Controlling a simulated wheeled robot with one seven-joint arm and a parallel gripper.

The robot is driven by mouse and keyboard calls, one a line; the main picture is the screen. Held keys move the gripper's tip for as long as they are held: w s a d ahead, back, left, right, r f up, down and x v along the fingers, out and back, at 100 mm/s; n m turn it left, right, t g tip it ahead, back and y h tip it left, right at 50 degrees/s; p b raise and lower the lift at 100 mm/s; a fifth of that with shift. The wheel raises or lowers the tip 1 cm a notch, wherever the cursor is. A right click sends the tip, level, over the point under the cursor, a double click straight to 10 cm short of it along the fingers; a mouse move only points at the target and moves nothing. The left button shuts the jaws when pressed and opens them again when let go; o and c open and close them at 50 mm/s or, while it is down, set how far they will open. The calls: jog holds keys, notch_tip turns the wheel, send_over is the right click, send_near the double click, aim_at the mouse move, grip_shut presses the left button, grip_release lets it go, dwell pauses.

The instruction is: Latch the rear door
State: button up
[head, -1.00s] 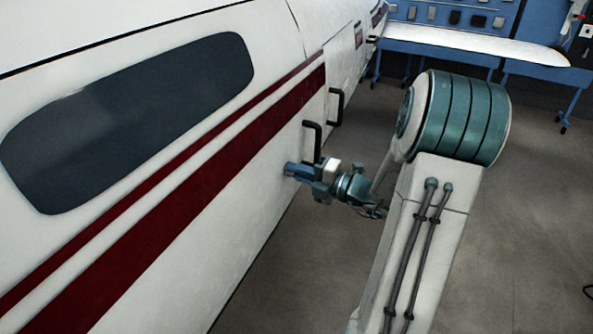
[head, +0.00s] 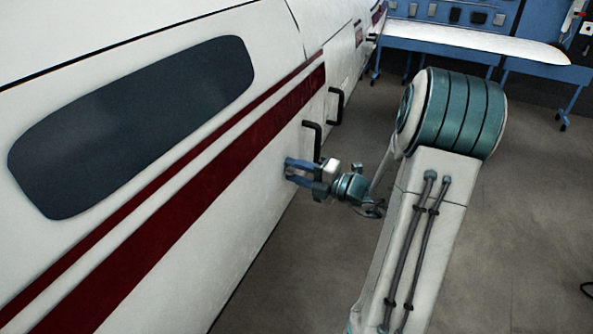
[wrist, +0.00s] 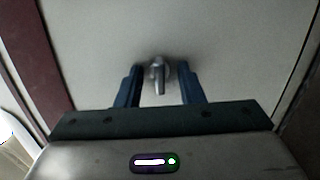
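The white aircraft side with its red stripes (head: 190,190) fills the left of the head view. Two black bar handles stand out from it, a nearer one (head: 314,140) and a farther one (head: 336,105). My gripper (head: 291,170) is at the white panel just below the nearer handle, with its two blue fingers apart. In the wrist view, a small metal latch lever (wrist: 158,76) on the pale panel (wrist: 225,40) sits between the open fingers, its end pointing down the picture. I cannot tell whether either finger touches it. The latch is hidden in the head view.
A dark window (head: 130,125) is set in the aircraft side at left. Blue benches (head: 440,42) holding a long white part (head: 480,42) stand along the back. The grey floor (head: 535,200) to the right of my arm is mostly clear.

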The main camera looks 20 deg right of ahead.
jog(key=shift+o, duration=0.9)
jog(key=shift+p+v, duration=0.7)
jog(key=shift+v, duration=0.55)
jog(key=shift+p+v, duration=0.55)
jog(key=shift+v, duration=0.75)
